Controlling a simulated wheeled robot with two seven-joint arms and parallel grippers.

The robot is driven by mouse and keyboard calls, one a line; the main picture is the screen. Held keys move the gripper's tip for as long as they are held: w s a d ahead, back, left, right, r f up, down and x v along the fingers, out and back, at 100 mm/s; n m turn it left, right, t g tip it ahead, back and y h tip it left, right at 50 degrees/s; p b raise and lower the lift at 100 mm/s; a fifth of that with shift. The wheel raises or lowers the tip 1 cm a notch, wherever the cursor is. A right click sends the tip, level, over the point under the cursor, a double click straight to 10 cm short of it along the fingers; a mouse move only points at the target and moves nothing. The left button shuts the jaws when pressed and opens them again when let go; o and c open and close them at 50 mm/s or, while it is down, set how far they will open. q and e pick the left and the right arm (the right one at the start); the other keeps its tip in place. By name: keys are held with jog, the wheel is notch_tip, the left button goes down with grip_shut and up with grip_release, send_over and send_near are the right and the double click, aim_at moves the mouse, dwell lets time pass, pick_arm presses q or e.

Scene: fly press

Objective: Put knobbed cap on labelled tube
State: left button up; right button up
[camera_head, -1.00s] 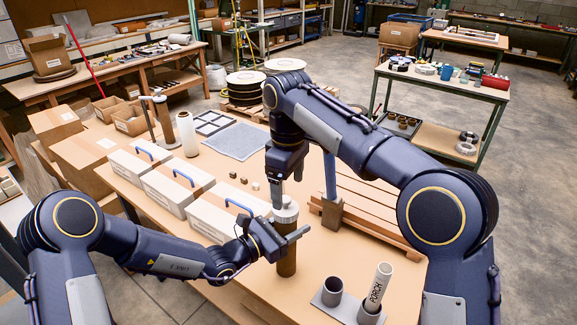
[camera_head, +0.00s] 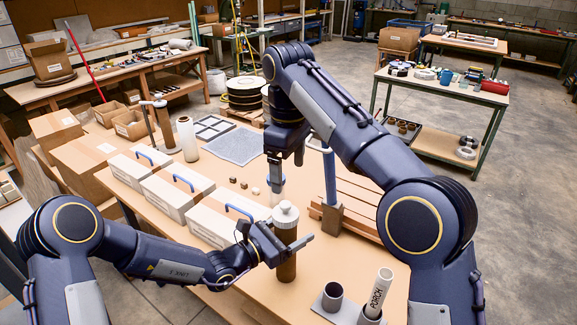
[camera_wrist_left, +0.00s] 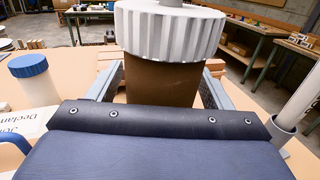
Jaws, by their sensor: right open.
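A brown tube (camera_head: 287,262) stands upright near the front of the workbench. A white ribbed cap (camera_head: 286,216) with a knob on top sits level on its upper end; both also show in the left wrist view, the tube (camera_wrist_left: 160,82) below the cap (camera_wrist_left: 170,30). My left gripper (camera_head: 290,246) has its fingers on either side of the tube, just under the cap, and appears closed on it. My right gripper (camera_head: 276,182) is open, above and behind the cap, apart from it. No label shows on the tube's visible side.
A grey stand holds an empty socket (camera_head: 332,296) and a white tube marked PORCH (camera_head: 379,290) at the front right. White boxes with blue handles (camera_head: 215,215) line the left side. A blue-capped container (camera_wrist_left: 32,80) stands beyond. A blue post (camera_head: 330,178) rises behind right.

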jog(key=shift+f+b, duration=0.9)
pick_arm(q)
jog(key=v, duration=0.7)
jog(key=shift+s+a, duration=0.25)
jog(key=shift+a, duration=0.05)
pick_arm(e)
jog(key=shift+f, duration=0.1)
